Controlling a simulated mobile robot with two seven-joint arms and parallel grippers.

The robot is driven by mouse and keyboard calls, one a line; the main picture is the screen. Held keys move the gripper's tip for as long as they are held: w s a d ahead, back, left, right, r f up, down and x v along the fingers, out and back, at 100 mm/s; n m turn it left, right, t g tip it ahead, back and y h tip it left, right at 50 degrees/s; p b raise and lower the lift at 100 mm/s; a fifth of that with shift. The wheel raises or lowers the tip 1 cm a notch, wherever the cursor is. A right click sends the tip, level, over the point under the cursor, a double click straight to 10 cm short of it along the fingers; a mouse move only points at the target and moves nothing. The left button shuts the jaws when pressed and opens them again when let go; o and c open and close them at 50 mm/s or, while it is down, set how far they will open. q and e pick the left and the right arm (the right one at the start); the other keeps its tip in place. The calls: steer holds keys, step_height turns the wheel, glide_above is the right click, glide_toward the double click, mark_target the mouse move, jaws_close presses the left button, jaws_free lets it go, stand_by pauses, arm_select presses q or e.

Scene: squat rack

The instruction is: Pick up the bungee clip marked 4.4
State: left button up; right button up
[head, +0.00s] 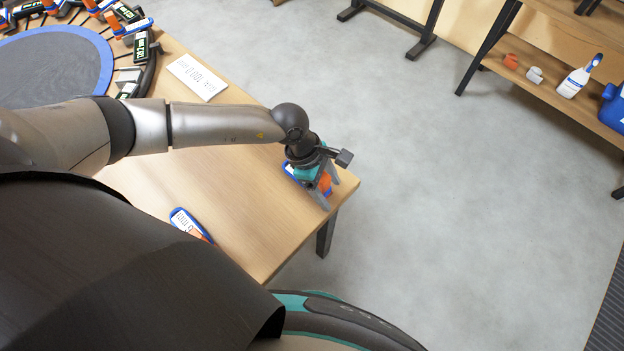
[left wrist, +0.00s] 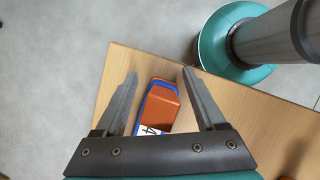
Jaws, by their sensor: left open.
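An orange and blue clip (left wrist: 160,106) lies on the wooden table near its corner. In the left wrist view, its white label shows part of a mark that looks like a 4; the rest is hidden by the gripper body. My left gripper (left wrist: 158,76) is open, with one finger on each side of the clip and visible gaps between. In the head view, my left gripper (head: 328,192) points down over the table corner, and the clip's orange part (head: 325,182) shows between its fingers. My right gripper is not in view.
Another blue and orange clip (head: 189,223) with a white label lies on the table (head: 240,190), partly hidden by my body. A white sign (head: 197,77) lies behind my arm. A round blue trampoline (head: 60,65) with several clips is at upper left. A shelf (head: 560,92) stands right.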

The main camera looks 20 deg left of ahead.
arm_select(q)
steer(key=shift+r, duration=0.2)
steer(key=shift+r+p, duration=0.85)
steer(key=shift+p, duration=0.05)
jaws_close()
stand_by(0.4)
steer(key=shift+r, duration=0.1)
step_height(320, 180, up, 8)
steer(key=p, duration=0.7)
stand_by(0.5)
